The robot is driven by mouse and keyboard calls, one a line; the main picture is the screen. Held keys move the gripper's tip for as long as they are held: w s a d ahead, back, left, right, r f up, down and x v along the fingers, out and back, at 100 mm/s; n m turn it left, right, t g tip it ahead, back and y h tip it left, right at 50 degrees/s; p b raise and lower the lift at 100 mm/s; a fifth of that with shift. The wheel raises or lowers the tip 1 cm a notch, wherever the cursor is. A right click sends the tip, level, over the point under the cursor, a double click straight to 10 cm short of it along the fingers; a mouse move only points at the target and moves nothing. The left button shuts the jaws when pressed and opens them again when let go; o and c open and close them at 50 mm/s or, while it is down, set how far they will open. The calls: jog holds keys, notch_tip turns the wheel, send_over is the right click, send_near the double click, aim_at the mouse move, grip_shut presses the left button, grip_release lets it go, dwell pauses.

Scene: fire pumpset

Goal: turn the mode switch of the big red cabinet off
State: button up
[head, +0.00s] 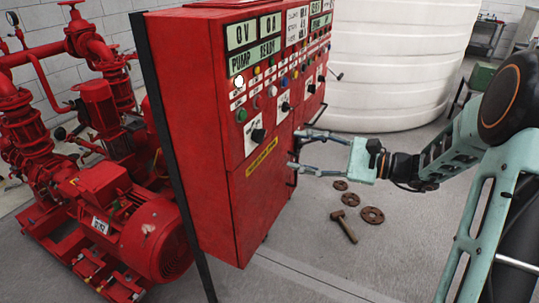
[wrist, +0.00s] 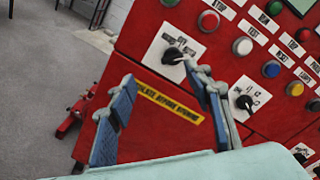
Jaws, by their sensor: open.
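The big red cabinet (head: 215,110) stands left of centre in the head view. Its lowest-left rotary switch has a black knob (head: 258,135) on a white plate (wrist: 155,50), above a yellow warning label (wrist: 170,103). A second black rotary switch (wrist: 244,102) sits to its right in the wrist view. I cannot read which is the mode switch. My gripper (head: 297,150) is open and empty, in front of the cabinet. In the wrist view its right fingertip (wrist: 192,70) overlaps the tip of the first knob; contact cannot be told. The left finger (wrist: 115,120) is apart, lower left.
Push buttons and lamps (wrist: 209,21) surround the switches. A red pump and motor (head: 125,230) stand left of the cabinet. A white tank (head: 400,60) stands behind. A hammer (head: 344,226) and rusty flanges (head: 372,215) lie on the floor below my arm.

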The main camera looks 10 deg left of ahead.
aim_at(264, 137)
jog(key=shift+m+t, duration=0.5)
jog(key=shift+t, duration=0.2)
jog(key=x, duration=0.5)
jog(key=w+x, duration=0.1)
jog(key=x, duration=0.4)
jog(key=shift+w+p, duration=0.2)
jog(key=shift+p, duration=0.15)
jog(key=shift+c, duration=0.4)
jog(key=c, duration=1.1)
jog(key=shift+o, duration=0.2)
